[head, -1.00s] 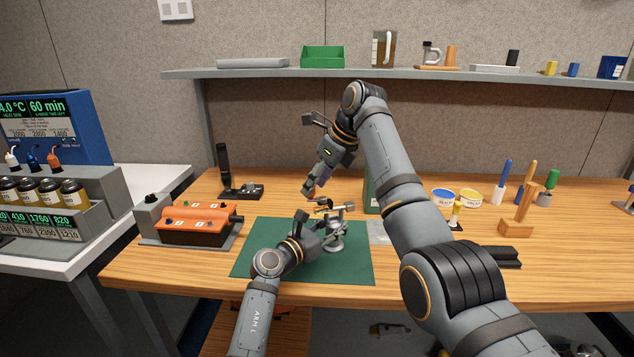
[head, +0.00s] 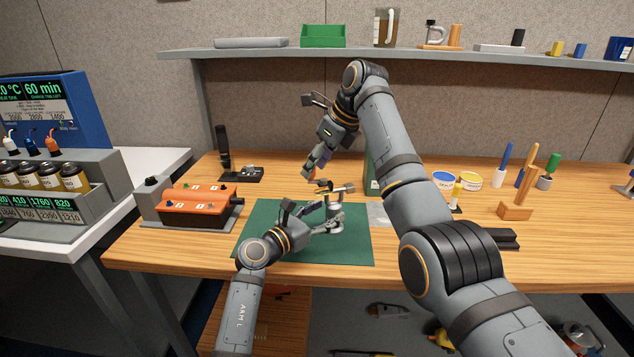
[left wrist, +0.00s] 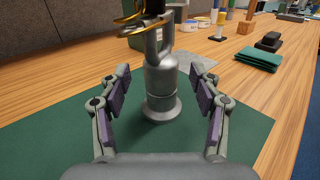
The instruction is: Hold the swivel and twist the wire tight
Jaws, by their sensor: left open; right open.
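A silver metal post with a round base (head: 337,222) stands upright on the green mat (head: 262,218); it fills the middle of the left wrist view (left wrist: 161,85). Brass-coloured and dark parts (left wrist: 143,15) sit at its top, cut off by the frame edge. I cannot tell the swivel from its holder, nor make out the wire clearly. My left gripper (left wrist: 160,78) is open, its fingers on either side of the post with gaps showing. It also shows in the head view (head: 308,214). My right gripper (head: 313,168) is open, above and behind the post, apart from it.
An orange-topped device (head: 197,207) stands left of the mat, with a black stand (head: 240,174) behind it. To the right are tubs (head: 445,180), upright handled tools (head: 503,165) and a wooden block (head: 515,212). A shelf (head: 270,53) runs along the back.

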